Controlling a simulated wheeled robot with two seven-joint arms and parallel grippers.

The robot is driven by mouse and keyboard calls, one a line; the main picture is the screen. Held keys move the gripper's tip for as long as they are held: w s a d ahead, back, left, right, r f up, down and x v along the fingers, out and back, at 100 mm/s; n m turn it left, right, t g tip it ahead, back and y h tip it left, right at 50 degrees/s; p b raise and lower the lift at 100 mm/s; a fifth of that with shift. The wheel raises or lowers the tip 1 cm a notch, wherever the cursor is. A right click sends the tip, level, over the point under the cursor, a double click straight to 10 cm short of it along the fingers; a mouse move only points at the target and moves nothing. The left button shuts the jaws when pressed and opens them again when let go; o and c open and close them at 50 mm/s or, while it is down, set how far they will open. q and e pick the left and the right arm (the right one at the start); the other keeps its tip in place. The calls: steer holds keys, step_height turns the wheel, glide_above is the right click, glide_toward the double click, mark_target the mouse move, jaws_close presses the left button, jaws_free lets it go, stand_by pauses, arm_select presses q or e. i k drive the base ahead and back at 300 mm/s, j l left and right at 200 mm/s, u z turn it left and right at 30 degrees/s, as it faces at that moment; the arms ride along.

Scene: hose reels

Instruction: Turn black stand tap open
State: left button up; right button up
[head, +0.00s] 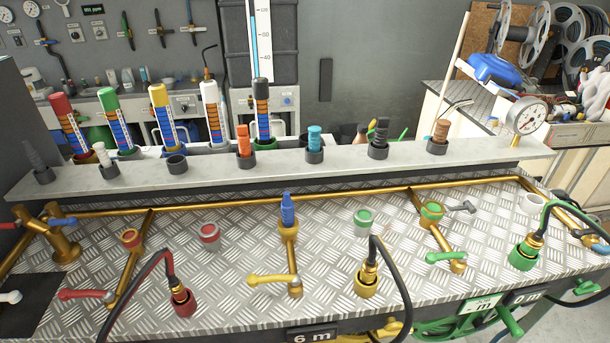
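I cannot tell for certain which tap is the black stand tap. A dark grey lever tap (461,207) sits right of a green-ringed brass fitting on the bench. A black-capped striped column (262,108) stands behind the grey shelf; no tap shows on it. Other lever taps on the brass pipework are red (85,294), yellow (270,280), green (444,257) and blue (60,221). A white lever (10,297) is at the left edge. Neither of my grippers is in view.
The tread-plate bench (335,260) carries brass couplings with black hoses looping over its front edge. A grey shelf (340,160) with several coloured plugs runs across the back. A round gauge (526,116) stands at its right end.

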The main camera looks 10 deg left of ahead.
mark_target(577, 234)
steer(key=z, duration=1.45)
steer(key=i+l+u, duration=0.1)
steer(key=i+l, duration=0.2)
